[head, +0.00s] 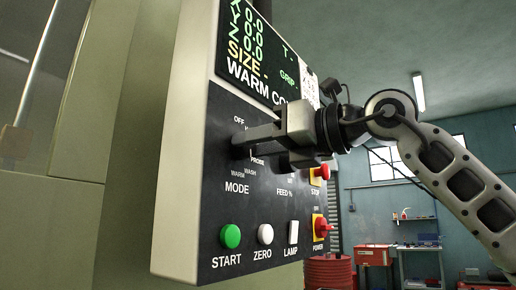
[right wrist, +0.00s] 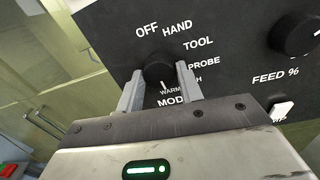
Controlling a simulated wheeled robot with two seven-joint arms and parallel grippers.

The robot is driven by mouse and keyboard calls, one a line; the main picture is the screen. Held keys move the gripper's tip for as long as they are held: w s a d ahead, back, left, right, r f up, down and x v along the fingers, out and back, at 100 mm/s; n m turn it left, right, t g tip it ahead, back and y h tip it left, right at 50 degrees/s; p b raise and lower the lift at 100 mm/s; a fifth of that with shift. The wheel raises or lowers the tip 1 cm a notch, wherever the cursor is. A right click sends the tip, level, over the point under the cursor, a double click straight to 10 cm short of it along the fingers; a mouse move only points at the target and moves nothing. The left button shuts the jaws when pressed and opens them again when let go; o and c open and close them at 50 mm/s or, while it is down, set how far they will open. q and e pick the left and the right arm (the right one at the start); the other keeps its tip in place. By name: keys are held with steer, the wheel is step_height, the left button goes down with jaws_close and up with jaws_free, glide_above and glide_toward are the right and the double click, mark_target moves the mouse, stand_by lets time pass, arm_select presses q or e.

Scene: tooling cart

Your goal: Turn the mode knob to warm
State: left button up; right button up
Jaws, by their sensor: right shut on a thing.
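The mode knob (right wrist: 158,72) is a round black knob on the dark control panel (head: 208,190). In the right wrist view its short white mark points down, close to the WARM label. OFF, HAND, TOOL and PROBE run around its upper and right side; WASH is partly covered by a finger. My right gripper (right wrist: 159,84) is shut on the knob, with one finger on each side. In the head view my right gripper (head: 246,143) reaches in from the right and hides most of the knob. My left gripper is in neither view.
Below the knob are a green START button (head: 230,236), a white ZERO button (head: 265,234) and a LAMP switch (head: 293,232). A red STOP button (head: 321,172) and a red POWER switch (head: 321,227) are at the right. The feed knob (right wrist: 296,34) is nearby.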

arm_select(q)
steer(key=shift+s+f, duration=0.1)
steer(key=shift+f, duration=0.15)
arm_select(e)
steer(key=shift+f+m, duration=0.1)
steer(key=shift+m, duration=0.4)
steer(key=o, duration=1)
arm_select(q)
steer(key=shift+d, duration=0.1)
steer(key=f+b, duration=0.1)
steer(key=b, duration=0.1)
steer(key=shift+b, duration=0.3)
arm_select(e)
steer(key=v, duration=1.6)
